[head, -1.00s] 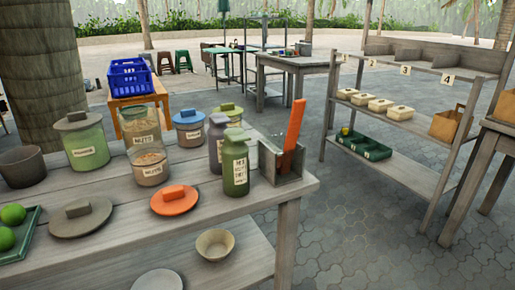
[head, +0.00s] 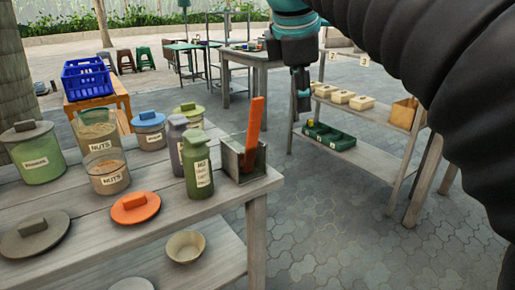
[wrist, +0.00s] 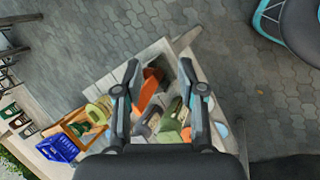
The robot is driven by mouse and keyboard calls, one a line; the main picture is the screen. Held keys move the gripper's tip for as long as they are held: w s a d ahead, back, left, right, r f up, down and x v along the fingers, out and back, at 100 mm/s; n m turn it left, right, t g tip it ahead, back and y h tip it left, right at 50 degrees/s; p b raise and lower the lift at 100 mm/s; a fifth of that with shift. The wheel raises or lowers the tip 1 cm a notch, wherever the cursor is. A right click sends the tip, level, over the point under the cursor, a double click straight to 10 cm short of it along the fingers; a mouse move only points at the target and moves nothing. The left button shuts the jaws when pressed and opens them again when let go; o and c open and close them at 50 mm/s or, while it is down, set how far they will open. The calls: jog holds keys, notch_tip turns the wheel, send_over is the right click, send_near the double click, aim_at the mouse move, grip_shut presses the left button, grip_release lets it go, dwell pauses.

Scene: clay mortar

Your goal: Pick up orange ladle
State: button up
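The orange ladle (head: 254,122) stands upright, slightly tilted, in a grey open box (head: 268,160) at the right end of the wooden table. In the wrist view the ladle (wrist: 147,90) lies between and beyond the fingers, nearer the left one. My gripper (wrist: 158,72) is open and empty, with its fingers wide apart. In the head view my gripper (head: 302,100) hangs to the right of the ladle and above it, apart from it.
A green bottle (head: 198,168) and a grey bottle (head: 178,138) stand left of the box. Glass jars (head: 108,170) and an orange lid (head: 136,208) are further left on the table. A shelf (head: 345,142) stands at the back right. Paved floor between is clear.

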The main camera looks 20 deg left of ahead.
jog(key=a+r+n, duration=0.4)
jog(key=a+n, duration=0.1)
jog(key=a, duration=0.5)
jog(key=n, duration=0.1)
send_over(259, 126)
jog(key=s+a, duration=0.1)
jog(key=s, duration=0.1)
jog(key=shift+f, duration=3.8)
jog(key=shift+d+b+x, duration=0.2)
jog(key=shift+b+x, duration=0.25)
jog(key=shift+x, duration=2.35)
jog(key=shift+s, duration=0.15)
grip_shut()
